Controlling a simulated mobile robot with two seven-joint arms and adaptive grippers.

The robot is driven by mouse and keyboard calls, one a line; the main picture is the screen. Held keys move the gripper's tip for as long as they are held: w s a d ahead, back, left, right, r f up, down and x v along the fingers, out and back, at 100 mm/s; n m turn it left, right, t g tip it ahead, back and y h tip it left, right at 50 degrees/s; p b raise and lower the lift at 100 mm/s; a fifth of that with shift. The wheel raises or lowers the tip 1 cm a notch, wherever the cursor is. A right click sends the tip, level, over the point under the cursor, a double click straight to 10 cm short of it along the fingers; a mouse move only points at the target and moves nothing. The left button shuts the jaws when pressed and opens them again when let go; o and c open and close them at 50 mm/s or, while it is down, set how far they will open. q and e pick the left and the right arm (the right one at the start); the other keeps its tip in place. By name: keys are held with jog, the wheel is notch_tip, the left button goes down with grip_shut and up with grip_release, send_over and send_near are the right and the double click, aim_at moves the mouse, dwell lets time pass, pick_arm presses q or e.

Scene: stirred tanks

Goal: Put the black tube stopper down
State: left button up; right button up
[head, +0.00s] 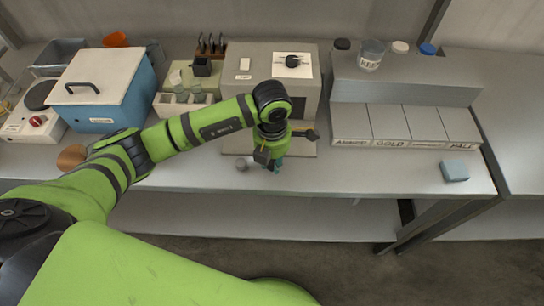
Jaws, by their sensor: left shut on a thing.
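My left gripper (272,162) points down over the front part of the bench, just in front of the grey box-shaped device. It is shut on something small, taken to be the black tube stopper. The stopper is hidden by the fingers and cannot be made out. A bit of teal shows at the fingertips. Whether the held thing touches the surface cannot be told. A small grey cylinder (242,164) stands just left of the gripper. My right gripper is not in view.
The grey device (308,104) stands behind the gripper. A white rack (172,108) and a blue box (115,100) are left. A raised shelf (420,90) holds a jar (371,54) and black, white and blue round caps. A pale blue block (455,170) lies right; bench between is clear.

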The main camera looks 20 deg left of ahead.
aim_at(272, 163)
pick_arm(q)
jog(key=shift+f, duration=0.1)
jog(key=shift+f+b, duration=0.15)
jog(key=shift+b, duration=0.15)
jog(key=o, duration=0.7)
jog(key=shift+o, duration=0.2)
jog(key=shift+r+p, duration=0.3)
jog(key=shift+r, duration=0.25)
notch_tip(272, 163, up, 11)
jog(key=b, duration=0.3)
jog(key=shift+r, duration=0.2)
